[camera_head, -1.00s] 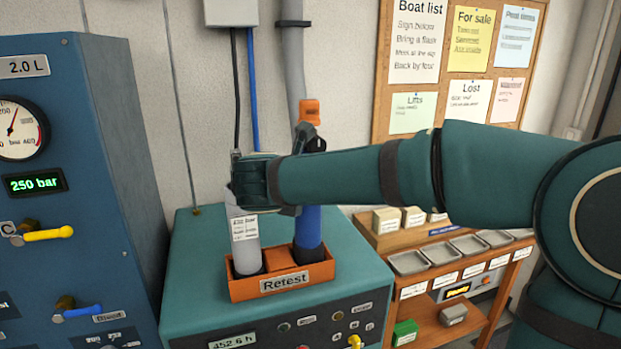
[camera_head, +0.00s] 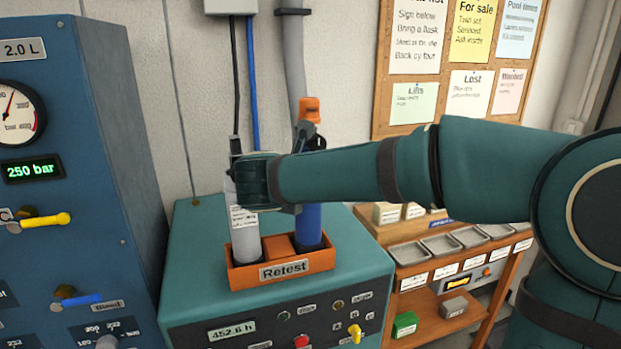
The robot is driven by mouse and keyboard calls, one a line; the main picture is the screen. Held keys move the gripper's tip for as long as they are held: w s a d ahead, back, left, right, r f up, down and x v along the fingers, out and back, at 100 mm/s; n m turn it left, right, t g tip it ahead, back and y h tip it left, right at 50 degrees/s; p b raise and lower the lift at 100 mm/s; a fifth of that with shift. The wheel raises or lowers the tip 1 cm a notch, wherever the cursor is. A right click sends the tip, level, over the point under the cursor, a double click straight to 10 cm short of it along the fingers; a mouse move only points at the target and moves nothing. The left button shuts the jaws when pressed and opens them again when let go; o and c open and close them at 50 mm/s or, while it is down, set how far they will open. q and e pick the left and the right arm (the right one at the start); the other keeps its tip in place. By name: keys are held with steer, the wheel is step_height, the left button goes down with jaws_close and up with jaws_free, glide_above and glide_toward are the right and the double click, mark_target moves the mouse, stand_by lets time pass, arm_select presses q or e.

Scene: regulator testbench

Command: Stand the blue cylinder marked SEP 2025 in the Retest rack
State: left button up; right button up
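The orange Retest rack (camera_head: 232,273) sits on top of a teal cabinet. A blue cylinder (camera_head: 309,228) with a black valve and an orange cap stands upright in its right-hand place; no SEP 2025 marking can be read on it. A grey cylinder (camera_head: 245,240) with a white label stands in the left-hand place. My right arm comes in from the right and crosses in front of the blue cylinder, hiding its upper body. My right gripper (camera_head: 256,181) is at the upper part of the cylinders; its fingers are hidden. My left gripper is not in view.
A blue panel (camera_head: 95,150) with a gauge and levers stands close on the left. The teal cabinet (camera_head: 185,265) has knobs and a display in front. A wooden shelf (camera_head: 455,325) with grey trays (camera_head: 440,245) is at right. A noticeboard (camera_head: 380,118) hangs behind.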

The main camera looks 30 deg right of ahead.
steer(key=shift+f+b, duration=0.3)
steer(key=shift+f, duration=0.05)
stand_by(0.4)
steer(key=o, duration=1.3)
steer(key=shift+o, duration=0.2)
steer(key=v, duration=0.7)
steer(key=shift+s+a, duration=0.2)
steer(key=shift+s, duration=0.1)
